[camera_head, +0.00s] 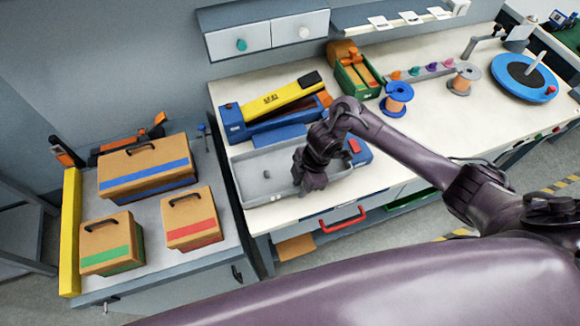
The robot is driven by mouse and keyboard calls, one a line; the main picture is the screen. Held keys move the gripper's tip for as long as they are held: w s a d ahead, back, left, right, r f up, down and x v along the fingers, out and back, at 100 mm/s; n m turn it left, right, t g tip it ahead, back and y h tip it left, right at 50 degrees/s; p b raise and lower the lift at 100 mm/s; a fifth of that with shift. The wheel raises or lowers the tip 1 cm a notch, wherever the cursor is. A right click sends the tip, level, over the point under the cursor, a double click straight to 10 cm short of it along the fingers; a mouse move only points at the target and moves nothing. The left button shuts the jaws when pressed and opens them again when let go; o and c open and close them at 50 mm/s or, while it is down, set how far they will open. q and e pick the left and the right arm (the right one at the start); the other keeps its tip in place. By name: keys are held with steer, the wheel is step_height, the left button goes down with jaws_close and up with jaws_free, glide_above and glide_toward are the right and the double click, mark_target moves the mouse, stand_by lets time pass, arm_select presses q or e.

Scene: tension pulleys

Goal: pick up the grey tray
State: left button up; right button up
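The grey tray (259,187) is a shallow open box on the left end of the white workbench, with a small dark item inside it. My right arm comes in from the right, and my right gripper (308,182) points down at the tray's right end, overlapping its right wall. The dark wrist hides the fingertips and that end of the tray, so I cannot tell whether the fingers touch it or are open. My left gripper does not show.
A blue tool with a yellow bar (270,104) stands right behind the tray. A blue spool (397,98) and a blue round turntable (523,77) are farther right. Brown cases with blue, green and red stripes (147,166) stand on the lower left bench. The bench's front right is clear.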

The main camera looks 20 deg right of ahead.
steer(key=shift+w, duration=0.1)
jaws_close()
